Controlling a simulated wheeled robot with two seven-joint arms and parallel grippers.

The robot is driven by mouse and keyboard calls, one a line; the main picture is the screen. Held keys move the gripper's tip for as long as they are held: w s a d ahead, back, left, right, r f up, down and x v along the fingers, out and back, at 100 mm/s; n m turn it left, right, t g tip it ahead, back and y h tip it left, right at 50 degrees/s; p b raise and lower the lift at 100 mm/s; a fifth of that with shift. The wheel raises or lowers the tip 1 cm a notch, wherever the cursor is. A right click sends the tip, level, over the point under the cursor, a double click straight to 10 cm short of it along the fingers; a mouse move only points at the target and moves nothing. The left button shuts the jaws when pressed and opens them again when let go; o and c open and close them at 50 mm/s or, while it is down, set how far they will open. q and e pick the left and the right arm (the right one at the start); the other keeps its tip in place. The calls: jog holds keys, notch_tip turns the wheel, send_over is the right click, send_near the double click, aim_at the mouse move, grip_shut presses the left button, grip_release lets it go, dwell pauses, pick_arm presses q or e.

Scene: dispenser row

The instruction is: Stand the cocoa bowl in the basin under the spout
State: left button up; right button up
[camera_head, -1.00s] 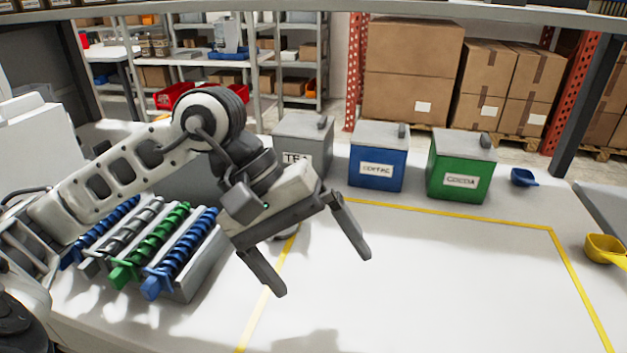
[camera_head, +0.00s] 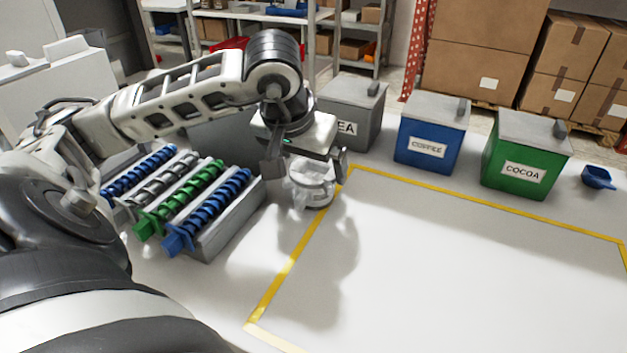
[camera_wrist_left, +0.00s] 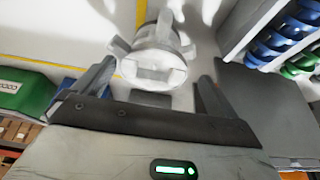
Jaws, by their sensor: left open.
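My left gripper (camera_head: 308,166) is open above a pale grey-white round vessel (camera_head: 316,192) with projections at its top, on the counter just outside the taped area's left line. The vessel also shows in the left wrist view (camera_wrist_left: 160,42), ahead of and partly between the two fingers (camera_wrist_left: 152,92); contact cannot be told. The gripper hides part of it in the head view. No label shows on it, so I cannot tell whether it is the cocoa bowl. A green bin (camera_head: 526,158) is labelled COCOA. I cannot make out a basin or a spout. My right gripper is out of view.
A blue COFFEE bin (camera_head: 430,136) and grey TEA bin (camera_head: 352,112) stand left of the green one. A blue scoop (camera_head: 598,177) lies at far right. A rack of coloured spirals (camera_head: 213,235) is left of the vessel. The yellow-taped area (camera_head: 460,270) is clear.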

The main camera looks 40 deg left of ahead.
aim_at(314, 175)
pick_arm(q)
jog(key=x, duration=0.2)
jog(key=d+x, duration=0.1)
jog(key=x, duration=0.1)
jog(key=shift+w+f+p, duration=0.1)
jog(key=shift+f+p, duration=0.1)
jog(key=shift+p, duration=0.15)
jog(key=shift+w+a+f, duration=0.15)
jog(key=shift+w+f, duration=0.05)
jog(key=shift+f, duration=0.2)
jog(key=c, duration=1.2)
